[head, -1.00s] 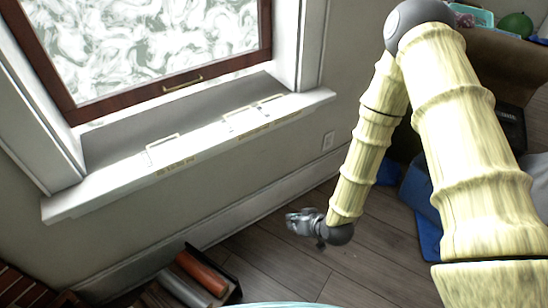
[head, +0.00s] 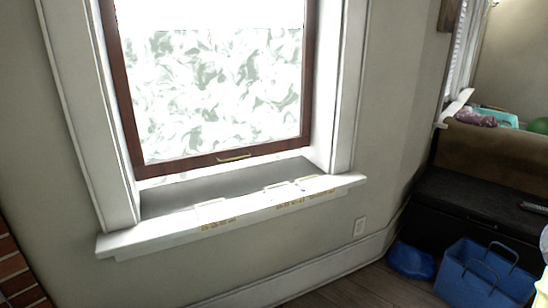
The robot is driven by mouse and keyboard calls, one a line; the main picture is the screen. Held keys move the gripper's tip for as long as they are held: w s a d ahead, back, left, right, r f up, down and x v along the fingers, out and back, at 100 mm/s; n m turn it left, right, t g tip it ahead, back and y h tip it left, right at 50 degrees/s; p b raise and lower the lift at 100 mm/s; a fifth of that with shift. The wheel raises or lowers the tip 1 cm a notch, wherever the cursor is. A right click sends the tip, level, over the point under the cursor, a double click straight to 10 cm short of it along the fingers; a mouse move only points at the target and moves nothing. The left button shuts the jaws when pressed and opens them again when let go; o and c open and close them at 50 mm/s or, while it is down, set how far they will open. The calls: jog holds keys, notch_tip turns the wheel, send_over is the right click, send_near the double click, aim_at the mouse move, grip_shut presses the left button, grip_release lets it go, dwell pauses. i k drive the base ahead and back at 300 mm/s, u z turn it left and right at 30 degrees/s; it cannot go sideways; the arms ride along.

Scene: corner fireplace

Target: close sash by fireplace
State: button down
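The window sash (head: 218,166) has a dark red-brown wooden frame and swirled frosted glass. My gripper is not in view; only a sliver of pale yellow, likely my arm, shows at the right edge.
A brick surface (head: 22,262) is at the lower left. A dark chest (head: 470,205) and a brown couch-like piece (head: 500,148) are at the right. The wall below the sill is clear apart from an outlet (head: 360,227).

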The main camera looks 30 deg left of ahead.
aim_at(142, 170)
jog(key=u, duration=0.05)
jog(key=i, duration=0.4)
jog(key=u, duration=0.9)
jog(key=i, duration=0.65)
jog(key=u, duration=0.55)
